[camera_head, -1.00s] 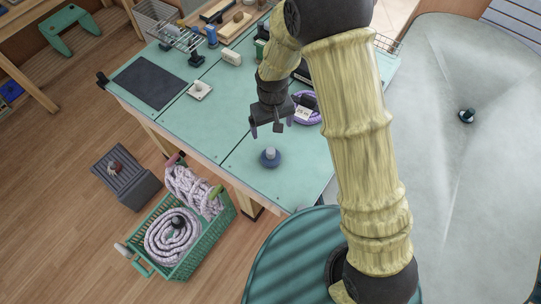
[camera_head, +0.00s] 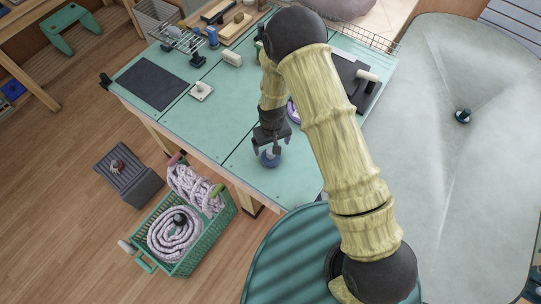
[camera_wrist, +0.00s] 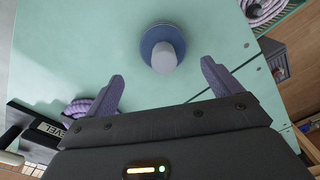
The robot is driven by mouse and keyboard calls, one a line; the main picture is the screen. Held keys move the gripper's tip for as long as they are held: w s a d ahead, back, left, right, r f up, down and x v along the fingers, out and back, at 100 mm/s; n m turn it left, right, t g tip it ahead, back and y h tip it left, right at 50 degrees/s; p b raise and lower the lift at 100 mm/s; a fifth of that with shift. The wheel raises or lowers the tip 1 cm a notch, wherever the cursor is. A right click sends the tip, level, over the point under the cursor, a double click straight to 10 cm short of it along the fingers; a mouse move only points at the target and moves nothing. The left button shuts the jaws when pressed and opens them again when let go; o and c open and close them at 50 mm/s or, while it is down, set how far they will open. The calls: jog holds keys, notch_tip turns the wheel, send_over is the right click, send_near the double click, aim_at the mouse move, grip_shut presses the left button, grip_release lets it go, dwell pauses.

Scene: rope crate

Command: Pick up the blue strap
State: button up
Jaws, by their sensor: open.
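A round blue thing with a pale grey knob on top stands on the green worktable, in the head view (camera_head: 270,160) and the wrist view (camera_wrist: 150,38). It is the blue thing nearest my gripper; I cannot make out strap webbing on it. My gripper (camera_head: 270,147) is open and empty, just above it. In the wrist view my gripper (camera_wrist: 162,84) has its two purple fingers apart, with the blue thing ahead of the gap between them, not gripped. In the head view my gripper partly covers it.
A coiled purple rope (camera_wrist: 83,106) lies beside a dark piece lettered LEVEL (camera_wrist: 38,140). The green worktable (camera_head: 235,90) also bears a dark mat (camera_head: 150,80) and a white block (camera_head: 232,59). On the floor are a green crate (camera_head: 208,245) of pale ropes and a grey box (camera_head: 140,185).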

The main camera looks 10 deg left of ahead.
aim_at(270, 150)
jog(key=shift+s+f+p, duration=0.35)
jog(key=shift+f+p, duration=0.4)
jog(key=shift+s+a+f+p, duration=0.15)
jog(key=shift+f+p, duration=0.6)
jog(key=shift+f, duration=1.1)
jog(key=c, duration=1.3)
jog(key=shift+o, duration=0.2)
jog(key=shift+r, duration=0.1)
jog(key=shift+r+b, duration=1.75)
jog(key=shift+r, duration=3.2)
